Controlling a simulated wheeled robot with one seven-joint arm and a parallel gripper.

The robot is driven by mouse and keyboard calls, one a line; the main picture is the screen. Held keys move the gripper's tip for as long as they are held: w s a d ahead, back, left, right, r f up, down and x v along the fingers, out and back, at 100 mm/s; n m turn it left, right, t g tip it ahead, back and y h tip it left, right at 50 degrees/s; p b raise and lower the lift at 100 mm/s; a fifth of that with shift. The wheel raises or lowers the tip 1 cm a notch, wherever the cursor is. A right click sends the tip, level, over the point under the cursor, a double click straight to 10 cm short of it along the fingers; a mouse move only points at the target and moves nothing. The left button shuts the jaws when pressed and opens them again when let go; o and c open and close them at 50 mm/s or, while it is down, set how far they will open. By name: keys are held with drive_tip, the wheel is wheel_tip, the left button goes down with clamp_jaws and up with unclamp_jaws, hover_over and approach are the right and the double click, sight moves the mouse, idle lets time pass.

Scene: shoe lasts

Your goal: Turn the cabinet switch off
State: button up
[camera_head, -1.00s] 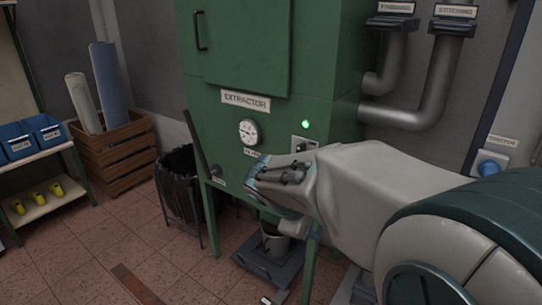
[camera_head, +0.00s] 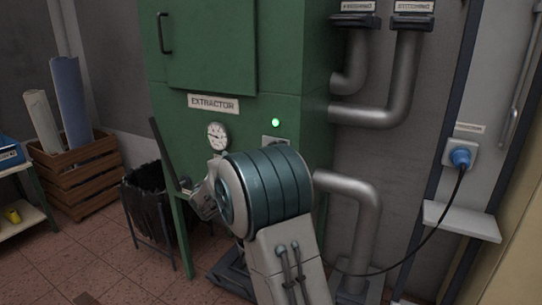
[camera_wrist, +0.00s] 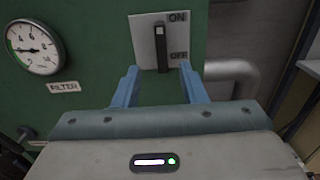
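The cabinet switch (camera_wrist: 162,45) shows in the wrist view as a black lever on a pale plate, with ON printed above and OFF below at its right. The lever is upright, with its pale tip up at the ON level. My gripper (camera_wrist: 160,80) is open, with its two blue fingers apart, below and to either side of the lever's lower end. Nothing is held; I cannot tell whether a finger touches the plate. In the head view only the top of the switch plate (camera_head: 275,139) shows above my arm, which hides the fingers. A green lamp (camera_head: 275,122) glows above it on the green extractor cabinet (camera_head: 235,70).
A round gauge (camera_wrist: 32,47) and a FILTER label (camera_wrist: 64,87) are left of the switch. Grey pipes (camera_head: 375,110) run along the cabinet's right side. A blue plug (camera_head: 460,156) with a cable is on the right wall. A black bin (camera_head: 148,200) stands at the left.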

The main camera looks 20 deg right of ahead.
drive_tip(key=x, duration=1.1)
drive_tip(key=shift+w+d+p, duration=0.15)
drive_tip(key=shift+p, duration=0.15)
clamp_jaws()
